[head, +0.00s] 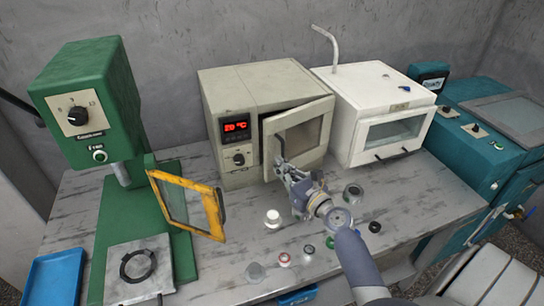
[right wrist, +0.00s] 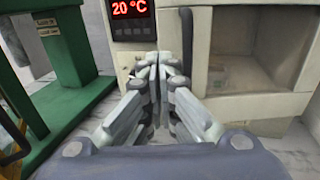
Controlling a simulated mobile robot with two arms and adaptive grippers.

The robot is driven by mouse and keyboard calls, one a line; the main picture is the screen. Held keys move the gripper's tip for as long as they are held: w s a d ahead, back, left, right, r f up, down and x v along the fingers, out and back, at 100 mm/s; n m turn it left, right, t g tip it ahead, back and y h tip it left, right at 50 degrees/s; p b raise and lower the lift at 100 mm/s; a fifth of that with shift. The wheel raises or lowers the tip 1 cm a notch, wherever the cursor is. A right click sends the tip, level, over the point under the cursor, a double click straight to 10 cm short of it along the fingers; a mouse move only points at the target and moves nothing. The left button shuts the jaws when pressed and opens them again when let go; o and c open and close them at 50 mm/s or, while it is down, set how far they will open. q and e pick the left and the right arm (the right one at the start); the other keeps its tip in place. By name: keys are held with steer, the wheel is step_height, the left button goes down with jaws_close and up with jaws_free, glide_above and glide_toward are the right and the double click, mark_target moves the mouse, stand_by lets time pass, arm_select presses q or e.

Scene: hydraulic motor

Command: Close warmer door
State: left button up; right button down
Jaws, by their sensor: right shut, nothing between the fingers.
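The warmer is a beige box (head: 225,90) with a red display reading 20 °C; the display (right wrist: 130,8) also shows in the right wrist view. Its windowed door (head: 312,150) stands ajar, with its left edge swung out from the body and a dark gap along the top left. A dark upright handle (head: 281,146) is on the door's left side; the handle (right wrist: 187,40) also shows in the right wrist view. My right gripper (head: 283,167) is shut and empty, its fingertips just in front of the door near the handle. I cannot tell whether they touch. My left gripper is out of view.
A green press (head: 90,80) with an open yellow-framed guard door (head: 190,205) stands at left. A white oven (head: 370,95) stands at right. Several small jars and caps, including a white one (head: 272,219), lie on the grey table (head: 220,265) around my right arm.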

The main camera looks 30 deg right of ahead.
mark_target(267, 153)
steer(key=shift+w, duration=2.2)
steer(key=shift+w+r+p, duration=0.1)
steer(key=shift+w+p, duration=0.15)
steer(key=shift+p, duration=0.15)
steer(key=shift+m+h, duration=0.5)
steer(key=shift+h, duration=0.3)
steer(key=w, duration=0.6)
steer(key=shift+w+a, duration=0.2)
steer(key=shift+w, duration=0.25)
steer(key=shift+d+r, duration=0.1)
steer(key=shift+r, duration=0.05)
